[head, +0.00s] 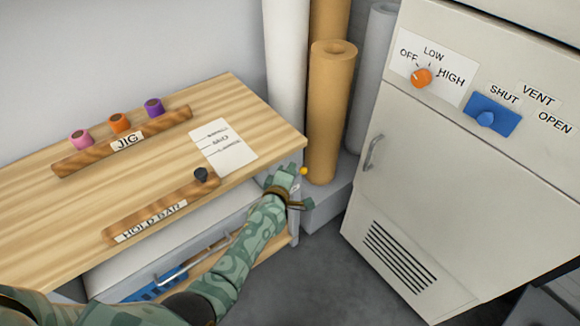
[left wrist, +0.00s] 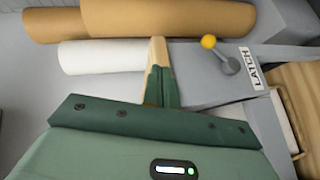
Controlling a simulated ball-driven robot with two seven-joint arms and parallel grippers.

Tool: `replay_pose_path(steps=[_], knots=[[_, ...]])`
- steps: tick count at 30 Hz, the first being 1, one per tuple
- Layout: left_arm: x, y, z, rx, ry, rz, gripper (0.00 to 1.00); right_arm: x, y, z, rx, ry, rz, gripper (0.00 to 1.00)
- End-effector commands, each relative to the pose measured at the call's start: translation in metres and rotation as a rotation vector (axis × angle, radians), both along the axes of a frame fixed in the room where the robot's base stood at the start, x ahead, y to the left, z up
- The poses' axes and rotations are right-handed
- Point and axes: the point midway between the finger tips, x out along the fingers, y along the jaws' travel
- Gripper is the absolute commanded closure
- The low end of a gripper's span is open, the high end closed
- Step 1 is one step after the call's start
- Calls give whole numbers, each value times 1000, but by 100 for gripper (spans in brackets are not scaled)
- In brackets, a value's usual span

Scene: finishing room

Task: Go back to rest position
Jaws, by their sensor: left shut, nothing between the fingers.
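My left gripper (head: 288,174) is at the right front corner of the wooden bench, with its green patterned arm reaching in from the lower left. In the left wrist view its fingers (left wrist: 160,72) are shut together with nothing between them. A latch lever with a yellow knob (head: 303,171) is close beside the gripper. In the left wrist view the yellow knob (left wrist: 208,41) stands apart to the right of the fingers, by a LATCH label (left wrist: 251,68). My right gripper is not in view.
The bench (head: 80,220) carries a JIG rail (head: 150,134) with pink, orange and purple pieces, a paper card (head: 224,146) and a HOLD BAR rail (head: 165,208). Tall rolls (head: 331,115) stand behind. A cabinet (head: 440,170) with an orange knob and blue switch stands right. Grey floor lies between.

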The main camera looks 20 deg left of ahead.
Motion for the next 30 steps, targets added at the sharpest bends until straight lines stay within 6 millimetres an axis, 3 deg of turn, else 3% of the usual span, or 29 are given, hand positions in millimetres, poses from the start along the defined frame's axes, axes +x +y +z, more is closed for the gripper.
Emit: replay_pose_path(steps=[15,17,19,23,27,30], knots=[[0,0,-1,21,1,-7,100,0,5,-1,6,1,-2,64],[-1,-3,-5,104,12,-41,100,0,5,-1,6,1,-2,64],[-13,-12,-31,329,71,-156,100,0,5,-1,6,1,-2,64],[-76,-9,-115,681,232,-388,100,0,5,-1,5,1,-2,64],[-173,9,-201,945,405,-645,100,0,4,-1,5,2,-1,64],[-251,26,-249,1076,516,-827,100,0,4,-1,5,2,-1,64]])
